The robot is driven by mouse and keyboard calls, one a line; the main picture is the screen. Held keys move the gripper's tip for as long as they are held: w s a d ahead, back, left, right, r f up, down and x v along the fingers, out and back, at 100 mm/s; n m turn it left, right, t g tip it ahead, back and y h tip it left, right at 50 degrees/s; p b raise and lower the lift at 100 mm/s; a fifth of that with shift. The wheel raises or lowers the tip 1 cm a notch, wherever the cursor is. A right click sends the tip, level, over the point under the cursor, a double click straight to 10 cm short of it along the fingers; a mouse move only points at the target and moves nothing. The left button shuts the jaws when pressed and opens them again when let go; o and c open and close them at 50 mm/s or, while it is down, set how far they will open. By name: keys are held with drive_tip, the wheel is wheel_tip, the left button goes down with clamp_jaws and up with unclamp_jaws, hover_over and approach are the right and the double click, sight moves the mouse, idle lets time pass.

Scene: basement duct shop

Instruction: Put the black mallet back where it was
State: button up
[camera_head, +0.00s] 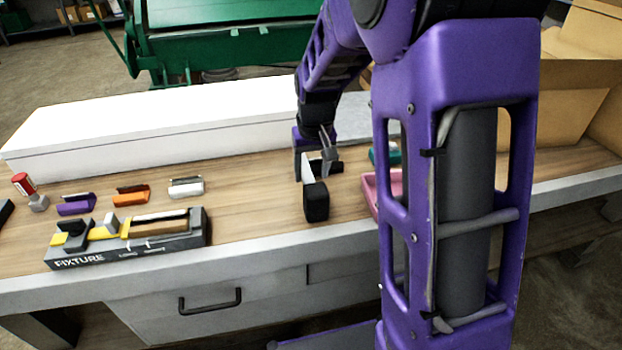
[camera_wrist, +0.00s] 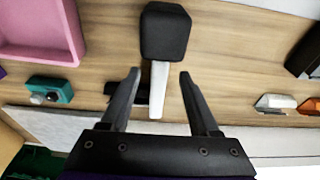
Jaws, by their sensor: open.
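The mallet has a black block head (camera_head: 316,202) and a pale handle. It lies on the wooden bench top near the front edge, with the handle pointing back. My gripper (camera_head: 315,166) is open above the handle. In the wrist view the mallet head (camera_wrist: 165,33) is beyond the fingertips. The pale handle (camera_wrist: 159,85) runs back between the two open fingers of my gripper (camera_wrist: 160,76), with gaps on both sides. A small black piece (camera_head: 337,167) is beside the handle; I cannot tell whether it touches the mallet.
A pink tray (camera_wrist: 35,55) and teal block (camera_wrist: 50,90) are beside the mallet. The fixture (camera_head: 130,245) stands at left, with purple (camera_head: 76,207), orange (camera_head: 132,197) and white (camera_head: 186,188) pieces behind it. A long white box (camera_head: 170,125) lines the back.

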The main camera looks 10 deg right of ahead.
wheel_tip(320, 180, up, 7)
drive_tip(key=s+p, duration=0.1)
drive_tip(key=shift+s+r, duration=0.2)
